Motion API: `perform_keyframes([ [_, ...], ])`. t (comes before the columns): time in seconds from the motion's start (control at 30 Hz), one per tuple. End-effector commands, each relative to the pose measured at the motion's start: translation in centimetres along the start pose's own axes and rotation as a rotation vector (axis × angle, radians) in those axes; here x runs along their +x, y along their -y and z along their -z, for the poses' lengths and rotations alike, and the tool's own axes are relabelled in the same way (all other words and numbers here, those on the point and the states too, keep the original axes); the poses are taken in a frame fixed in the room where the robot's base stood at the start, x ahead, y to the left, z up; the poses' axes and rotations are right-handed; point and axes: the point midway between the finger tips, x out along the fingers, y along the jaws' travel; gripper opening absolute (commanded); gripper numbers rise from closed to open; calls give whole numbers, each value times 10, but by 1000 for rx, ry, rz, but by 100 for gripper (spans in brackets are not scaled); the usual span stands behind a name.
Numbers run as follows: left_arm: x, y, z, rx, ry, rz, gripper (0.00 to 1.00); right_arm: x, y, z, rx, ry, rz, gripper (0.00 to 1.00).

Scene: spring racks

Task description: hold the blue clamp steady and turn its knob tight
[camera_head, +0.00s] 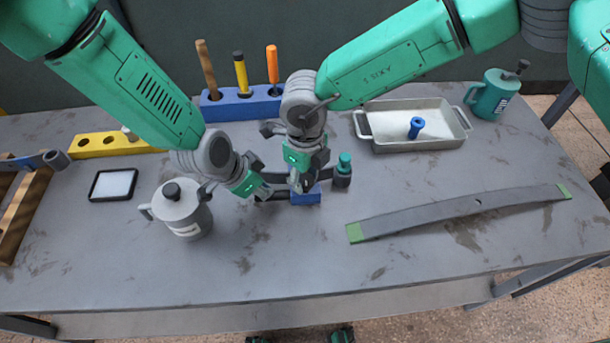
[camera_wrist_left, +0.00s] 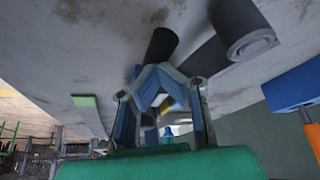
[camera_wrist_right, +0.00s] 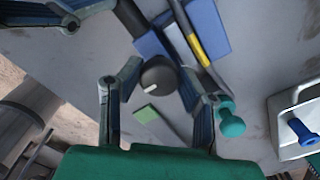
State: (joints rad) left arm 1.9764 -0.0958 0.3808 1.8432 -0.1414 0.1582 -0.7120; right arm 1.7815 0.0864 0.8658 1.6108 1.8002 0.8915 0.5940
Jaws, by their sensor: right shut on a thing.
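The blue clamp (camera_head: 306,196) sits on the grey table near its middle, partly hidden by my grippers. Its blue body shows in the right wrist view (camera_wrist_right: 150,44), with a round dark knob (camera_wrist_right: 158,75) beside it. My right gripper (camera_head: 304,183) comes down from above, its fingers on both sides of the knob and shut on it. My left gripper (camera_head: 264,190) is low at the clamp's left side. In the left wrist view its fingertips (camera_wrist_left: 163,82) lean towards each other near a dark cylinder (camera_wrist_left: 161,45); whether they grip anything is unclear.
A teal-topped dark cylinder (camera_head: 342,170) stands just right of the clamp. A grey jug (camera_head: 182,210) stands left. A long grey strip with green ends (camera_head: 450,213) lies right. Behind are a blue tool block (camera_head: 240,106) and metal tray (camera_head: 377,147). The front table is clear.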

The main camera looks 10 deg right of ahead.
Motion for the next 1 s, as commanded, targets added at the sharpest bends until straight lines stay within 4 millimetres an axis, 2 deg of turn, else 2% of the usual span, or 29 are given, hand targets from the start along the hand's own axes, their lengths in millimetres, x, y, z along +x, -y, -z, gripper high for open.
perform_keyframes([
  [0.5, 1, -1, -2, -1, 4, -2, 0, -1, 0, -1, 424, 6, 5, 3],
  [1.0, 1, -1, -2, -1, 3, -2, 0, -1, 0, -1, 594, 7, 6, 3],
])
